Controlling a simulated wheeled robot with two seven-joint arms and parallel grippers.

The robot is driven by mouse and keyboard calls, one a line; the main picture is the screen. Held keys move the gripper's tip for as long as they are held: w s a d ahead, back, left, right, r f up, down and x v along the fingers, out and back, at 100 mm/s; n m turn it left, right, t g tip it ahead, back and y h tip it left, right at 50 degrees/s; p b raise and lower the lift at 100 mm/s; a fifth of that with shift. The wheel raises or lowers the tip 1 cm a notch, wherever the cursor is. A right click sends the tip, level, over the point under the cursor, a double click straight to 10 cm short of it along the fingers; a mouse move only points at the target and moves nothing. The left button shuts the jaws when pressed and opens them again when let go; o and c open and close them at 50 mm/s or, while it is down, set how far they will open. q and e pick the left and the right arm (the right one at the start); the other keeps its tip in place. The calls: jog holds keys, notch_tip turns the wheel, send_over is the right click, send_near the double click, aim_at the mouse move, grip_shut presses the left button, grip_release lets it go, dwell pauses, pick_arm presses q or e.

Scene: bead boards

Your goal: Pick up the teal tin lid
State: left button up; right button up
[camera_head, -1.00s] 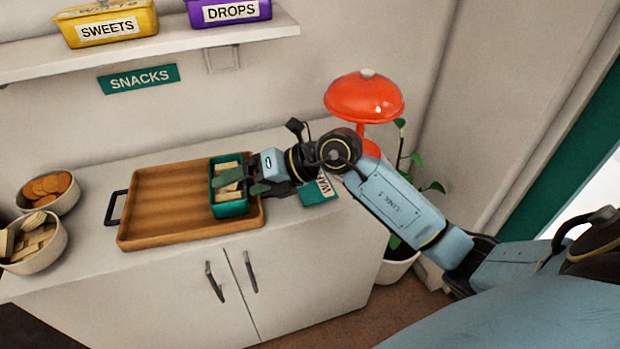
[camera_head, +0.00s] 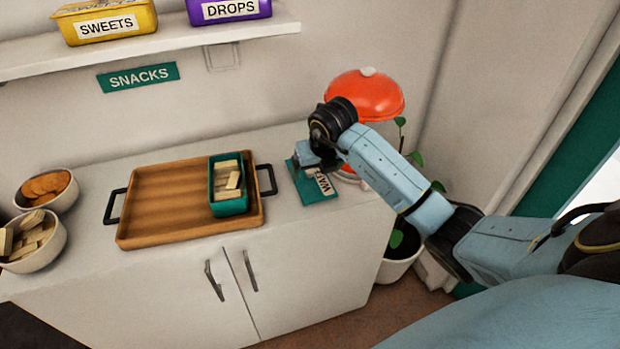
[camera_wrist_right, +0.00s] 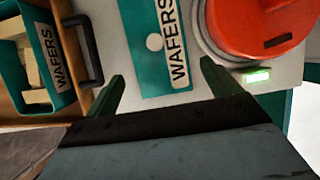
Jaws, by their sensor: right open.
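The teal tin lid (camera_head: 316,192) lies flat on the white counter, to the right of the tray. Its white WAFERS label is partly covered by my right gripper in the head view. In the right wrist view the lid (camera_wrist_right: 150,65) lies ahead of my right gripper (camera_wrist_right: 160,80), between the lines of its two fingers. The fingers are spread apart with nothing between them, and the gripper points down over the lid. Whether the fingers touch the lid cannot be told. The open teal tin (camera_head: 233,207) holds several wafers and stands in the tray. My left gripper is not in view.
The wooden tray (camera_head: 165,205) with black handles is left of the lid. Two bowls (camera_head: 48,188) of biscuits and wafers are at the far left. A shelf (camera_head: 150,40) with tins hangs above.

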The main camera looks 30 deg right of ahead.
aim_at(313, 181)
jog(key=x, duration=0.5)
jog(key=shift+f, duration=0.35)
jog(key=c, duration=0.6)
jog(key=shift+r, duration=0.15)
jog(key=shift+c, duration=0.2)
